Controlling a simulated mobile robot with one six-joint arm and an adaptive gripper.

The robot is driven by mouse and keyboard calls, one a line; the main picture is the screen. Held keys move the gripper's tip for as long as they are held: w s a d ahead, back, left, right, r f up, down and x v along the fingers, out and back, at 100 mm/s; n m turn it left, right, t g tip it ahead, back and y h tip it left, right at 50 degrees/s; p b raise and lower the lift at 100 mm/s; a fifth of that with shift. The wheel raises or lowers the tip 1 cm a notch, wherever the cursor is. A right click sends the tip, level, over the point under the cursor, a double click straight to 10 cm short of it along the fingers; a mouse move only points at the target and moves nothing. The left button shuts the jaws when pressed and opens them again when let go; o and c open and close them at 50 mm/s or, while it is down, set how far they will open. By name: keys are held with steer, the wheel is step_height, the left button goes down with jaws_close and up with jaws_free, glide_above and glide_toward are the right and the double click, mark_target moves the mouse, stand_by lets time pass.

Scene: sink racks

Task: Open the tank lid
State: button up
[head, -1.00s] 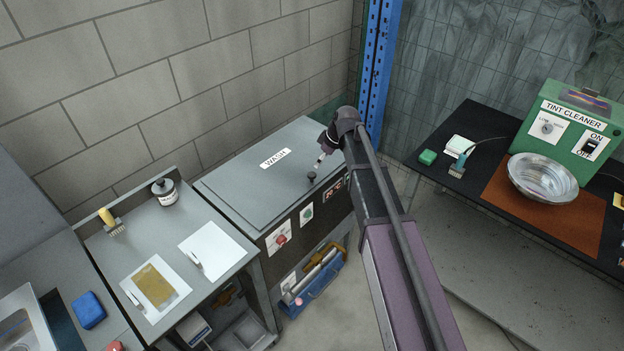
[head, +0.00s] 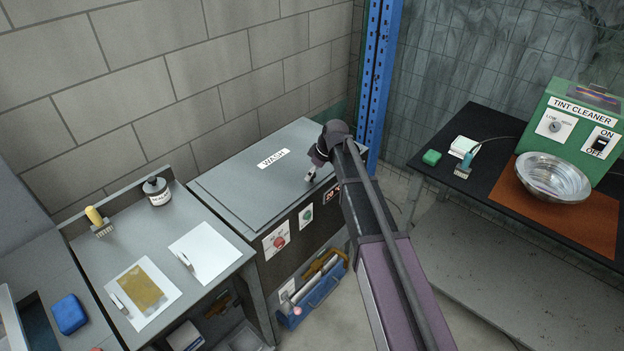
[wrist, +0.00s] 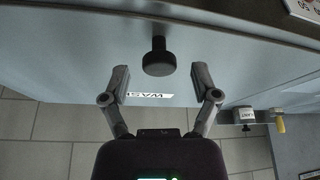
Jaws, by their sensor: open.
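The tank is a dark-fronted box with a grey lid (head: 235,190) marked with a white WASH label (head: 273,158). In the wrist view the lid (wrist: 60,60) fills the upper part, and a dark round knob (wrist: 159,58) stands on it. My gripper (wrist: 160,80) is open, one finger on each side of the knob and a little short of it, not touching it. The lid lies flat and closed.
A block wall stands behind. A blue post (head: 378,80) rises close to my arm. A black table (head: 475,130) with a green tint cleaner is at the right.

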steer(key=shift+w+a+f+b, duration=0.1)
steer(key=shift+a+f+b, duration=0.15)
steer(key=shift+f+b, duration=0.35)
steer(key=shift+f, duration=0.1)
jaws_close()
